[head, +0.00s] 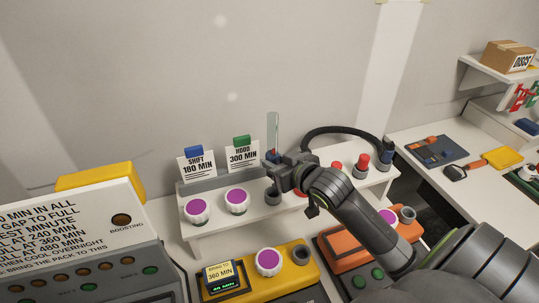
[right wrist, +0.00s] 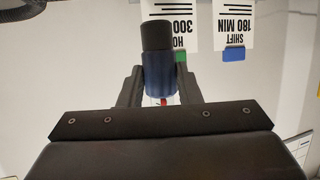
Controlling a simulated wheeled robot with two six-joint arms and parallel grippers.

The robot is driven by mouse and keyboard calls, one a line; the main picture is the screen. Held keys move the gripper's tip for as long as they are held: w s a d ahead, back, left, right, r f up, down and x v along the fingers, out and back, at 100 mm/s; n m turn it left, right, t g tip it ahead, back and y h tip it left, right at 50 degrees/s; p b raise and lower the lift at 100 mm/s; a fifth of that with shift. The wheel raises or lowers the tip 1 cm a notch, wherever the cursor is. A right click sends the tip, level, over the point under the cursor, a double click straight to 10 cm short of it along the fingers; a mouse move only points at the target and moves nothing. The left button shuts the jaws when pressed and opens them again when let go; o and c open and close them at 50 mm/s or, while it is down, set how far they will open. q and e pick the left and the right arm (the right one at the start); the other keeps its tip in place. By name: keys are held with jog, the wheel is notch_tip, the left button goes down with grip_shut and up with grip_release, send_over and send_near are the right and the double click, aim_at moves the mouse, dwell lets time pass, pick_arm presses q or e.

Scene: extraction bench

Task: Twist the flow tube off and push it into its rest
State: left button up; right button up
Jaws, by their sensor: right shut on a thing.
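The flow tube (head: 273,128) is a clear upright tube with a blue collar, in the middle of the head view. My right gripper (head: 274,158) is shut on the blue collar. In the right wrist view the blue collar (right wrist: 159,78) sits between the two dark fingers, with a black end piece (right wrist: 156,36) beyond it and a bit of red near the gripper. No socket shows around the black end there. A grey cup-like holder (head: 273,196) stands on the white bench just below the gripper; I cannot tell whether it is the rest. My left gripper is not in view.
Label cards (head: 196,164) (head: 243,156) stand behind the purple-topped knobs (head: 237,200). A yellow unit (head: 243,283) and an orange unit (head: 345,258) sit in front. A black hose (head: 343,130) arches at the back right, near red-topped parts (head: 361,162). My right arm covers part of the bench.

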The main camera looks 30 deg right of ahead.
jog(key=shift+s+r, duration=0.2)
jog(key=shift+s, duration=0.3)
jog(key=shift+w, duration=0.25)
jog(key=shift+f+b, duration=1.35)
jog(key=shift+f, duration=1.45)
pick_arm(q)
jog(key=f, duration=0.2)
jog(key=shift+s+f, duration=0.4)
pick_arm(e)
jog(key=shift+s+f, duration=0.1)
jog(key=shift+f, duration=0.1)
pick_arm(q)
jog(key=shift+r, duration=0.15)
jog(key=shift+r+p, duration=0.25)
jog(key=shift+p, duration=0.05)
